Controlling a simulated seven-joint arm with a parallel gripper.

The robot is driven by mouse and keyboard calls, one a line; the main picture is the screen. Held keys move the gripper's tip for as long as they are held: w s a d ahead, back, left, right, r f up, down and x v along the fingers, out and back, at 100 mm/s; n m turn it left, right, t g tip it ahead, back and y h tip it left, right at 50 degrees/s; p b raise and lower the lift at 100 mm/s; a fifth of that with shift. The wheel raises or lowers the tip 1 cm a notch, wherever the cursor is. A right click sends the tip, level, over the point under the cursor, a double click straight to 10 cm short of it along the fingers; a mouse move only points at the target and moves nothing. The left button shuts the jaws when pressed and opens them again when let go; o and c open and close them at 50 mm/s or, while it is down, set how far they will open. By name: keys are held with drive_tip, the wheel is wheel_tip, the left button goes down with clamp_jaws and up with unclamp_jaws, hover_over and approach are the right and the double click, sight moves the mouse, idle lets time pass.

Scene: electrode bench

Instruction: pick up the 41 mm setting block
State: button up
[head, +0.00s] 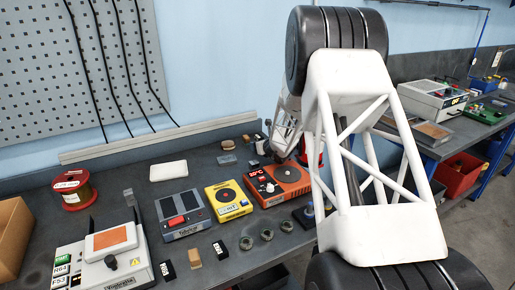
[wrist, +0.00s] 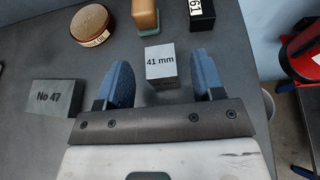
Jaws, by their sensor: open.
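The 41 mm setting block (wrist: 161,62) is a small grey metal block with "41 mm" in black on its upper face. It stands on the dark bench in the wrist view. My gripper (wrist: 163,72) is open, with one blue finger on each side of the block and a gap to both. The block's near end lies between the fingers, and nothing is gripped. In the head view my arm covers much of that area, and I cannot make out the block there.
A round brown tin (wrist: 92,25), a tan-and-green block (wrist: 145,16) and a black block (wrist: 201,14) stand beyond. The bench edge is at right. An orange device (head: 279,184) sits near my arm.

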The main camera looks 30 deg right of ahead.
drive_tip(key=shift+x, duration=2.05)
clamp_jaws()
drive_tip(key=shift+r, duration=0.1)
drive_tip(key=shift+r, duration=4.95)
